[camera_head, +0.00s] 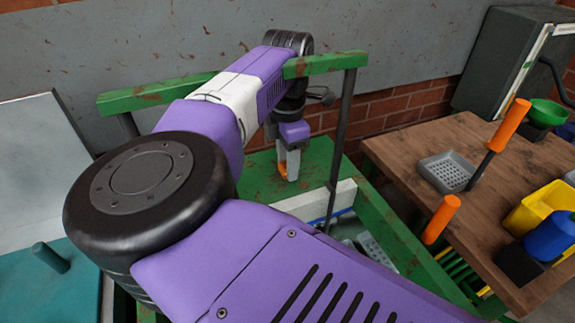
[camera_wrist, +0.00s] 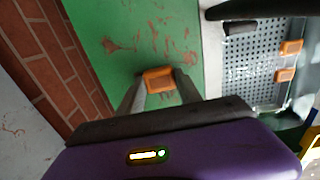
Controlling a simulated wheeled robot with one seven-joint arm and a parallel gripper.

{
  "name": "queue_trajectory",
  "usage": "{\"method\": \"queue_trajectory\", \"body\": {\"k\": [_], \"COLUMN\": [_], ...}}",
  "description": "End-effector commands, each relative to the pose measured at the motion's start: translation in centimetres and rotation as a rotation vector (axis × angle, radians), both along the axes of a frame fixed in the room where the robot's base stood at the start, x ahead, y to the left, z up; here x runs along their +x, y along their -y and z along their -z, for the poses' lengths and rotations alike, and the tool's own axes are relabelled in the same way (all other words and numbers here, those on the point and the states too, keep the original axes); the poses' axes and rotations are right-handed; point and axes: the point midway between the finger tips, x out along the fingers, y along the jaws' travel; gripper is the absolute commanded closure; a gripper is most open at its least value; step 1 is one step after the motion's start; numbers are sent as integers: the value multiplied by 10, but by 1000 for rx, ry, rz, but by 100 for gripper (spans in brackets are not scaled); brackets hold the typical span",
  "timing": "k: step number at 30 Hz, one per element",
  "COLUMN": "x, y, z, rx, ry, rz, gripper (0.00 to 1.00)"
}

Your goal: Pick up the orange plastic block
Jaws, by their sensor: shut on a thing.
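The orange plastic block (camera_wrist: 158,79) is between the two fingertips of my gripper (camera_wrist: 159,86) in the wrist view, over the green surface. In the head view a small bit of the orange block (camera_head: 282,170) shows beside my gripper (camera_head: 287,172), which points down at the green surface (camera_head: 258,187). The gripper is shut on the block. The fingers hide most of the block in the head view. I cannot tell whether the block touches the surface below.
A green rail frame (camera_head: 345,60) with dark posts stands around the arm. In the wrist view, two more orange blocks (camera_wrist: 290,48) lie on a grey perforated tray (camera_wrist: 252,62) at right. A wooden table (camera_head: 485,210) holds a grey basket (camera_head: 446,171) and a yellow bin (camera_head: 540,210).

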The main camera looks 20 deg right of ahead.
Motion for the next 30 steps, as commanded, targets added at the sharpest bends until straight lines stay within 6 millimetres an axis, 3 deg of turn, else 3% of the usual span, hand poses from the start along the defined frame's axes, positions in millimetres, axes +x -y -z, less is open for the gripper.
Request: {"method": "queue_trajectory", "body": {"k": [5,10,24,30], "x": [1,1,1,1], "y": [0,0,0,0], "z": [-10,-33,-155,-187], "rx": [0,1,1,0], "ry": [1,3,4,2], "rz": [0,0,-2,-1], "gripper": [98,98,98,98]}}
